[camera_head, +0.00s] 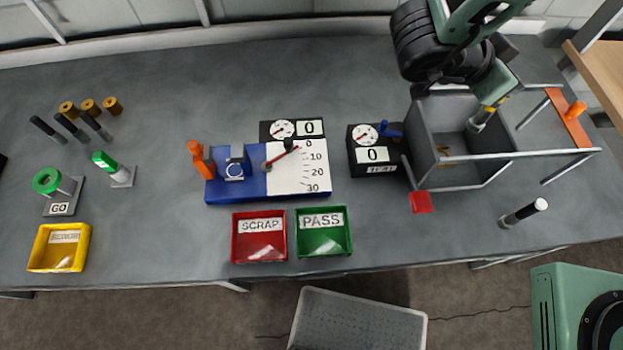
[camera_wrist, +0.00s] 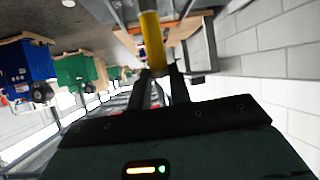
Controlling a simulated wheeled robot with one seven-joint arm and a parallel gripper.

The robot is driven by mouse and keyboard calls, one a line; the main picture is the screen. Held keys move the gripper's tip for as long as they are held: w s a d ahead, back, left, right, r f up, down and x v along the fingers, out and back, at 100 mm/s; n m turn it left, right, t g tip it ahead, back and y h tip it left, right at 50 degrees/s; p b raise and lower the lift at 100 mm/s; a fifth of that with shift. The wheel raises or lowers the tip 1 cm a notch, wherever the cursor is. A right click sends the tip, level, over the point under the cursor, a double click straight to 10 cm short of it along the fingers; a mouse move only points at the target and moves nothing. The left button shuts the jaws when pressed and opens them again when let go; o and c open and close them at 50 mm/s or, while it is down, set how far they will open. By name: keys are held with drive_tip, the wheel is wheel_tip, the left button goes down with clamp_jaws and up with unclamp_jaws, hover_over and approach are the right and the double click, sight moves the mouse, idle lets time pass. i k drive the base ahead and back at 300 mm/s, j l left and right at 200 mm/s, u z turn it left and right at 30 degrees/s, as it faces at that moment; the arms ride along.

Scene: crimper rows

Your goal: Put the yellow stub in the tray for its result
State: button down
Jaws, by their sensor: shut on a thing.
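The yellow stub (camera_wrist: 152,40) is held between my gripper's fingers (camera_wrist: 156,76) in the wrist view. In the head view my gripper (camera_head: 492,98) is over the grey open frame at the right, and a small yellow part of the stub (camera_head: 489,109) shows there above a pale cylindrical end. The red SCRAP tray (camera_head: 236,256) and green PASS tray (camera_head: 325,252) stand side by side at the front edge. The yellow tray (camera_head: 37,263) is at the far left; its label is hard to read. All three look empty.
A blue gauge (camera_head: 235,191) with an orange handle and a 0-to-30 scale stands mid-table, its pointer near 0. A black dial box (camera_head: 358,152) reads 0. The grey frame (camera_head: 432,150) surrounds my gripper's area.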

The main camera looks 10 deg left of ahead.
sight(260, 238)
drive_tip(key=k, duration=1.4)
